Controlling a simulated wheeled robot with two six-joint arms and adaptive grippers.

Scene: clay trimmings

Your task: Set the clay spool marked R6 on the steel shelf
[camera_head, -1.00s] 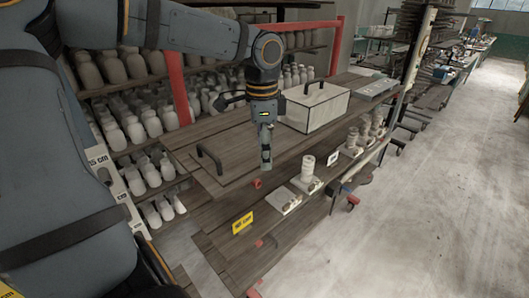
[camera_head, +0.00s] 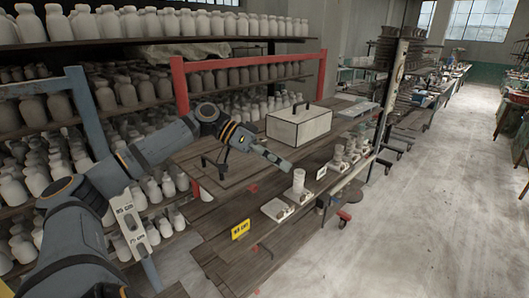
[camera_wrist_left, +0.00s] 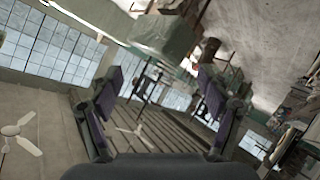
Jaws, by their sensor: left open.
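A pale clay spool (camera_head: 298,184) stands upright on a light plate near the front edge of the wooden bench. More pale spools (camera_head: 340,158) stand farther back along that edge. No R6 mark is legible, so I cannot tell which spool bears it. I cannot make out the steel shelf for certain. My left gripper (camera_head: 285,164) points right and slightly down, just left of and above the nearest spool, apart from it. In the left wrist view its two fingers (camera_wrist_left: 160,85) are spread with nothing between them. My right gripper is not in view.
A white box with a dark handle (camera_head: 299,127) sits on the bench behind my left gripper. A yellow label (camera_head: 240,229) and a small white sign (camera_head: 321,172) mark the front edge. Racks of pale bottles (camera_head: 230,78) stand behind. The floor (camera_head: 430,210) at right is clear.

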